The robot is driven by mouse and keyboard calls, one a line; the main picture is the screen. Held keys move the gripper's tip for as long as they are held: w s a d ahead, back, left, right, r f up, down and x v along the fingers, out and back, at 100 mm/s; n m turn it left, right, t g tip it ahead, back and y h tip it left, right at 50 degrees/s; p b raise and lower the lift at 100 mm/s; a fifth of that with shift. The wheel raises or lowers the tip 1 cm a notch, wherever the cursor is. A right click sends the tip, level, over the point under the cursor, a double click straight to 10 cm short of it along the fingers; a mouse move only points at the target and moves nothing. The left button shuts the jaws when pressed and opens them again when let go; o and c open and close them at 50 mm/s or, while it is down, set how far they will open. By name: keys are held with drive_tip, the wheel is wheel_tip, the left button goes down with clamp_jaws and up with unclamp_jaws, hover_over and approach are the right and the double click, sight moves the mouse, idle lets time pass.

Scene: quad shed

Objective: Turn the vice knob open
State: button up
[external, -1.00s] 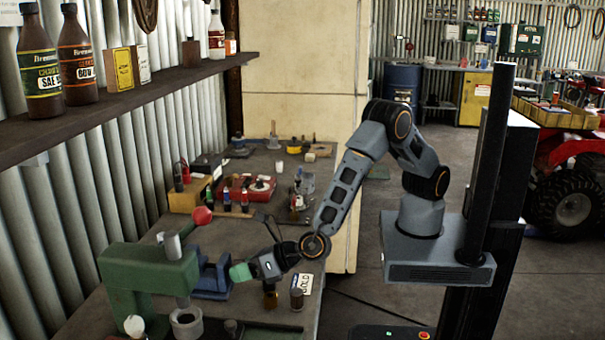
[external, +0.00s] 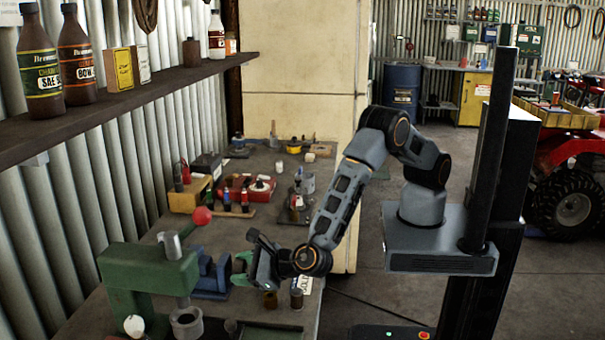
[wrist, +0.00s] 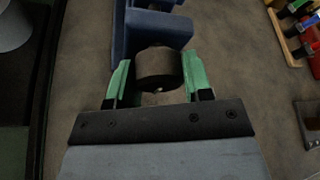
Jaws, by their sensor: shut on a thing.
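The blue vice (external: 213,274) stands on the workbench, just right of a green press, and its blue body also shows at the top of the wrist view (wrist: 150,28). Its dark round knob (wrist: 158,68) faces my gripper. My gripper (wrist: 158,80) has green fingers on the left and right of the knob and is shut on it. In the external view my gripper (external: 242,264) reaches in from the right at bench height, and the knob is hidden behind the fingers.
The green press (external: 150,280) with a red-balled lever (external: 202,216) stands close on the left. Small jars (external: 296,298) stand on the bench near my wrist. A red tray (external: 248,188) and bottles are farther back. A shelf (external: 130,85) overhangs the left side.

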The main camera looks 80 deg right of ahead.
drive_tip(key=shift+n+h, duration=0.3)
drive_tip(key=shift+n, duration=0.1)
idle(0.3)
drive_tip(key=o, duration=0.9)
drive_tip(key=shift+s, duration=0.1)
drive_tip(key=b+v, duration=0.2)
drive_tip(key=v, duration=1.1)
drive_tip(key=shift+s+r, duration=0.15)
drive_tip(key=shift+s, duration=0.15)
drive_tip(key=shift+b, duration=0.35)
